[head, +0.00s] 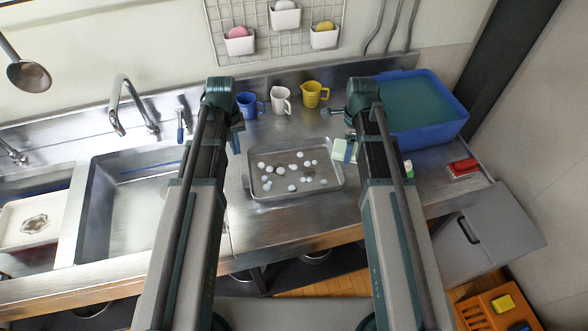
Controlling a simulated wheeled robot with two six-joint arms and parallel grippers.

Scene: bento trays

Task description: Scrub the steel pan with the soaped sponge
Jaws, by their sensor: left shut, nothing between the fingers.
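The steel pan (328,173) lies on the counter in the middle of the head view, with several white foam blobs scattered over its bottom. A pale green and white sponge (339,155) is just above or beside the pan's back right corner. My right gripper (349,151) is at this sponge, with a finger across it; it appears shut on the sponge, though my arm hides part of it. My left gripper (236,141) is shut and empty, near the pan's back left corner.
Blue (248,108), white (281,101) and yellow (313,95) cups stand behind the pan. A blue tub of water (452,126) is at the back right. A red-topped block (463,168) lies at right. A sink basin (100,215) is at left.

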